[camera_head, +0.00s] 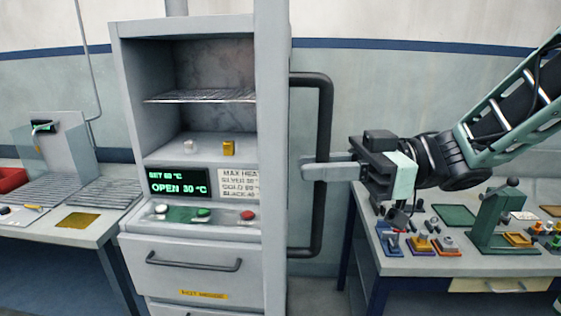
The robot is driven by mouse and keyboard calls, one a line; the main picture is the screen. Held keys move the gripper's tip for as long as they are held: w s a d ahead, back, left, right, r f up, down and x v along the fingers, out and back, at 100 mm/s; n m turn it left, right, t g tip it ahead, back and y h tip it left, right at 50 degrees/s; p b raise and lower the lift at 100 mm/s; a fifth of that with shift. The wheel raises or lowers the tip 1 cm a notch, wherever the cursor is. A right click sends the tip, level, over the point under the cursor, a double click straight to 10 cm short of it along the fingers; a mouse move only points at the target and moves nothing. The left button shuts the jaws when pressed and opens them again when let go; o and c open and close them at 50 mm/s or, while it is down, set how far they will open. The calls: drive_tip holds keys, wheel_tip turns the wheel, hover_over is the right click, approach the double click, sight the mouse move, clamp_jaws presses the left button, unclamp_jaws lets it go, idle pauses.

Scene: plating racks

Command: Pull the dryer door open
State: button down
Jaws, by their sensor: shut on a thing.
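The dryer (125,130) is a grey cabinet at left centre with its front open, showing its inside. Its display (178,180) reads "OPEN 30 °C". The dryer door (272,150) appears as a tall grey panel at the cabinet's right side, swung out and seen nearly edge-on. Its long black handle (325,110) stands out to the right. My gripper (322,171) reaches in from the right and is shut on the handle's upright bar, around mid-height. The fingers partly hide the bar there.
Inside the dryer are a wire shelf (200,96) and two small blocks, one gold (229,148). A drawer (190,268) is below. A bench (440,262) with small coloured parts stands right, below my arm. A bench with trays (100,232) stands left.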

drive_tip(key=shift+w+d, duration=0.2)
drive_tip(key=shift+d, duration=0.65)
drive_tip(key=shift+w+d, duration=0.15)
drive_tip(key=shift+d, duration=0.65)
drive_tip(key=c, duration=1.5)
unclamp_jaws()
drive_tip(key=shift+o, duration=0.2)
drive_tip(key=w+d+b, duration=0.2)
drive_tip(key=d+b, duration=0.3)
drive_tip(key=d, duration=1.2)
drive_tip(key=shift+w, duration=0.4)
drive_tip(key=shift+d, duration=0.15)
